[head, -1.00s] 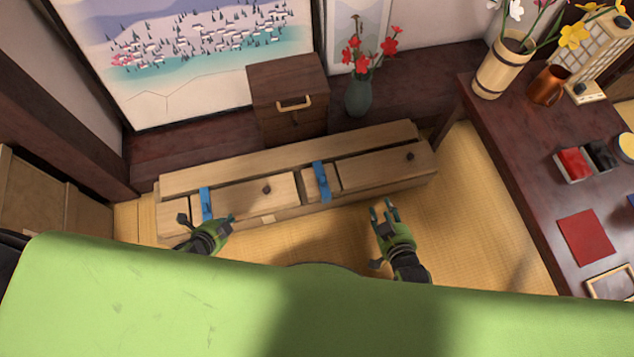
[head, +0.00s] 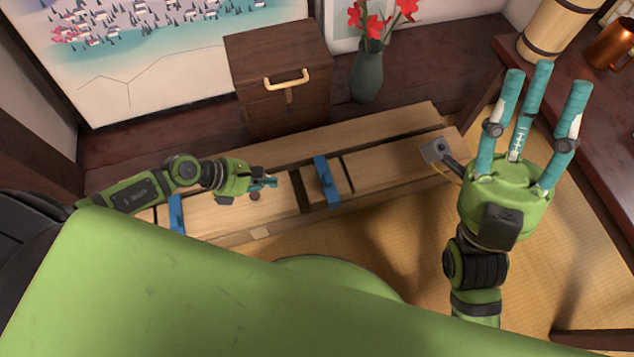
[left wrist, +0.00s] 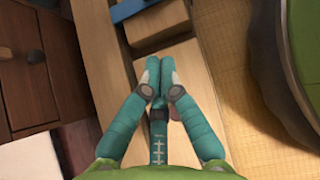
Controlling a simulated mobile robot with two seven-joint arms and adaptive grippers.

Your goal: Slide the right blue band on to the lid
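A long low wooden chest (head: 440,112) lies across the floor mat. The right blue band (head: 326,182) wraps a short wooden block near its middle; it shows partly at the top of the left wrist view (left wrist: 128,9). The left lid panel (head: 222,208) has a dark knob (head: 255,196); a dark gap separates it from the block. The left blue band (head: 176,214) crosses the left part. My left gripper (head: 272,182) is over the left panel, beside the knob, left of the right band. Its fingertips (left wrist: 159,73) meet with nothing visible between them. My right gripper (head: 540,85) is raised, fingers spread and empty.
A drawer cabinet (head: 275,65) and a vase of red flowers (head: 367,75) stand behind the chest. A dark table (head: 590,125) is at the right, beyond my right gripper. Floor mat (head: 400,225) lies open in front of the chest.

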